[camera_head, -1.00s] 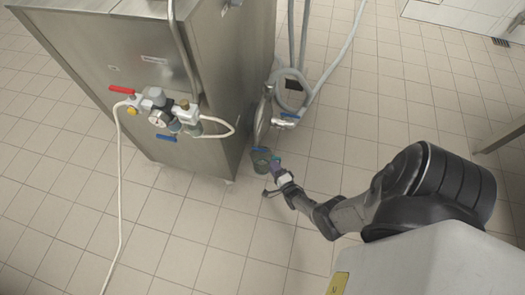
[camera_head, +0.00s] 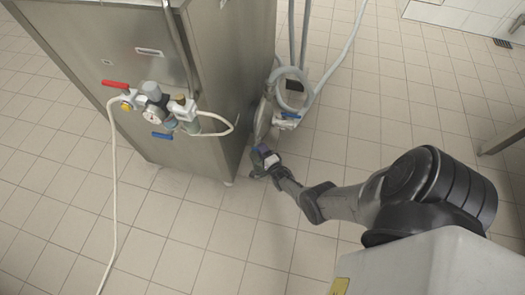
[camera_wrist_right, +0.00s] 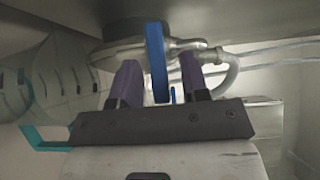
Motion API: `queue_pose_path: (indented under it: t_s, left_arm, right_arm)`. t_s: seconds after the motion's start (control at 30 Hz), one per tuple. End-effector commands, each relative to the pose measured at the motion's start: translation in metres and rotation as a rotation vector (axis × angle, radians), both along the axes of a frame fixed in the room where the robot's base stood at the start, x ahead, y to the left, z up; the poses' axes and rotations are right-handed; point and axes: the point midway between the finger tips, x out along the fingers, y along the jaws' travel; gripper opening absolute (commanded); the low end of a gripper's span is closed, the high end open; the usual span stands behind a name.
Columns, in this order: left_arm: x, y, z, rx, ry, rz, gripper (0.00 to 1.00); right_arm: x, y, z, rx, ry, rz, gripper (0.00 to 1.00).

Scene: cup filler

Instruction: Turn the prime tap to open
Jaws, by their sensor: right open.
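My right gripper (camera_head: 263,157) is beside the lower right corner of the steel machine, below the hose fittings. In the right wrist view, my right gripper (camera_wrist_right: 158,64) is open, with its two purple fingers apart. A blue tap lever (camera_wrist_right: 156,50) stands upright between the fingers, with space visible on both sides. It belongs to a round metal fitting (camera_wrist_right: 118,52) under the machine. The frames carry no label showing whether this is the prime tap. In the head view my gripper hides this lever. My left gripper is not in view.
Another blue handle (camera_head: 291,115) sits by the coiled grey hoses (camera_head: 292,88). The tiled floor (camera_head: 230,240) is clear.

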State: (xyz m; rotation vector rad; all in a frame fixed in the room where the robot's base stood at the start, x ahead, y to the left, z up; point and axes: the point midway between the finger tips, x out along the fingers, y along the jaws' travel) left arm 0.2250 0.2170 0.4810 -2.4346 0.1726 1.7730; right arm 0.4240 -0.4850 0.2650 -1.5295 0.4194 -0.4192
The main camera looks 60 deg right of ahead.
Motion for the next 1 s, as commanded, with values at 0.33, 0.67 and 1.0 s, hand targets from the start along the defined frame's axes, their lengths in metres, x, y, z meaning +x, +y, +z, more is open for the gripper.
queue_pose_path:
  t_s: [0.33, 0.67, 1.0]
  left_arm:
    - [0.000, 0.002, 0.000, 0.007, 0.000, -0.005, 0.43]
    - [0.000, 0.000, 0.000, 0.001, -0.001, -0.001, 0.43]
    - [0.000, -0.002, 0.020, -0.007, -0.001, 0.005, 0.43]
  right_arm:
    - [0.000, 0.000, 0.000, 0.000, 0.000, 0.000, 0.18]
    - [0.000, 0.000, 0.000, -0.001, 0.001, 0.000, 0.00]
    - [0.000, 0.000, 0.009, -0.025, 0.099, 0.001, 0.00]
